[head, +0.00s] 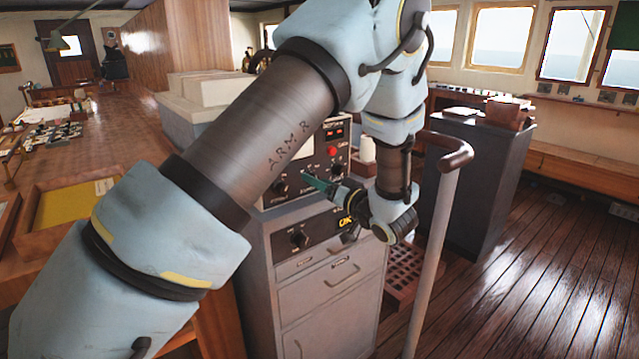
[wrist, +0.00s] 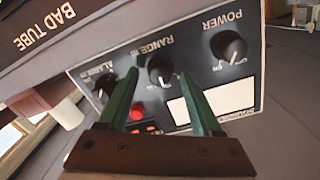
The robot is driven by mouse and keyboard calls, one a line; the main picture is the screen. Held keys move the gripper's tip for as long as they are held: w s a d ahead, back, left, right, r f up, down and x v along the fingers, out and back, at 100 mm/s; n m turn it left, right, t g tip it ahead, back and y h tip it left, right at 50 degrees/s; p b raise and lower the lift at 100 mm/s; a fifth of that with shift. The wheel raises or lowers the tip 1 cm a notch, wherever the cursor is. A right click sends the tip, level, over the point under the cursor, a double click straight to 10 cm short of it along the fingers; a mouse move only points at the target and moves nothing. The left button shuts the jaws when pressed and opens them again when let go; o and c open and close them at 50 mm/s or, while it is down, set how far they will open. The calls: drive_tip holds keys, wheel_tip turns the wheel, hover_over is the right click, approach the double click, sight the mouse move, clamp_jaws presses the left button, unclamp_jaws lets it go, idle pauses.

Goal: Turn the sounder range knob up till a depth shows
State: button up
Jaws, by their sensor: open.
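The sounder (head: 325,160) is a dark-faced unit on a grey cabinet, partly behind my arm. Its range knob (wrist: 160,70) is black with a white mark, in the middle of a row of three. My gripper (wrist: 158,76) has two green fingers, open, with the range knob between their tips in the wrist view. I cannot tell whether they touch it. In the head view my gripper (head: 307,178) reaches the panel from the right and hides much of that knob. The red depth display (head: 333,133) is lit, too small to read.
The power knob (wrist: 229,46) and the alarm knob (wrist: 106,84) flank the range knob. A red button (head: 332,151) is below the display. A lower panel (head: 300,238) has another knob. A white post with a brown handle (head: 450,160) stands right of my wrist.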

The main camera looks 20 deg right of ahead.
drive_tip(key=b+v, duration=0.3)
drive_tip(key=v, duration=0.7)
drive_tip(key=shift+s, duration=0.2)
drive_tip(key=shift+d, duration=0.1)
